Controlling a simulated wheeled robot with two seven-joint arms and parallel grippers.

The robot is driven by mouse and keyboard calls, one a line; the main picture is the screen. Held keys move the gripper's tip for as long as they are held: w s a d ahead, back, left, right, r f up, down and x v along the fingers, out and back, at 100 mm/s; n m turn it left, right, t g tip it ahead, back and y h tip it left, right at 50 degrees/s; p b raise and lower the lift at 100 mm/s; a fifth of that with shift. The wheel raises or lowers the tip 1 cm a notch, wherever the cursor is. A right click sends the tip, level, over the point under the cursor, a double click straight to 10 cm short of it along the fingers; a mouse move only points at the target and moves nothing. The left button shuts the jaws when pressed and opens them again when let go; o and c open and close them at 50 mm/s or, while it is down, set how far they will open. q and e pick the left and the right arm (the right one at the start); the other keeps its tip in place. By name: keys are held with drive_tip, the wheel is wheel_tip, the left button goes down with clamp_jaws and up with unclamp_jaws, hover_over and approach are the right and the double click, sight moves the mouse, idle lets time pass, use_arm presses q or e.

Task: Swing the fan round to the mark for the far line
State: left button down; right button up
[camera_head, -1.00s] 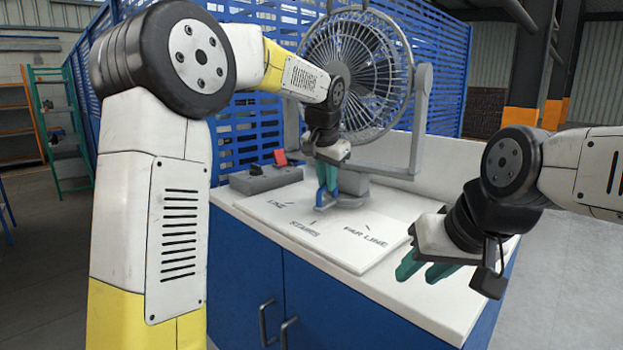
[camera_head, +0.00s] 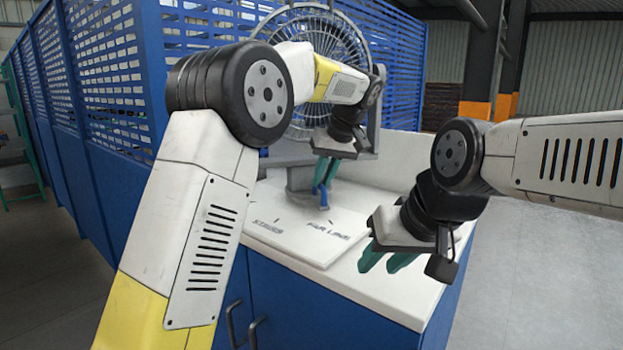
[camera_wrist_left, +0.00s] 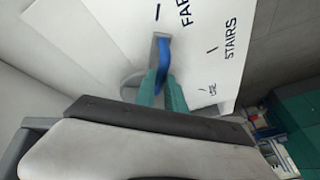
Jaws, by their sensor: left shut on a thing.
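The caged fan (camera_head: 325,32) stands at the back of the white bench top, partly hidden by my left arm. A pointer with a blue grip (camera_head: 322,190) comes out at its base; the grip also shows in the left wrist view (camera_wrist_left: 163,54). My left gripper (camera_head: 327,172) is shut on the blue grip, its green fingers (camera_wrist_left: 161,92) around it. The pointer's end lies close to the far line mark (camera_head: 331,221) and looks roughly in line with it in the left wrist view (camera_wrist_left: 157,13). My right gripper (camera_head: 386,262) is open and empty above the bench's front right.
The label board (camera_head: 290,250) lies flat, with the stairs mark (camera_head: 275,219) left of the far line mark. A blue slatted fence (camera_head: 100,80) stands behind and left. The blue cabinet (camera_head: 300,310) is under the top. Open floor lies to the right.

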use_arm(q)
drive_tip(key=shift+w+d+n, duration=0.1)
drive_tip(key=shift+d+n, duration=0.2)
drive_tip(key=shift+d, duration=0.05)
idle(0.3)
drive_tip(key=c, duration=1.4)
unclamp_jaws()
drive_tip(key=v, duration=0.7)
drive_tip(key=shift+d+r, duration=0.2)
drive_tip(key=shift+r, duration=0.2)
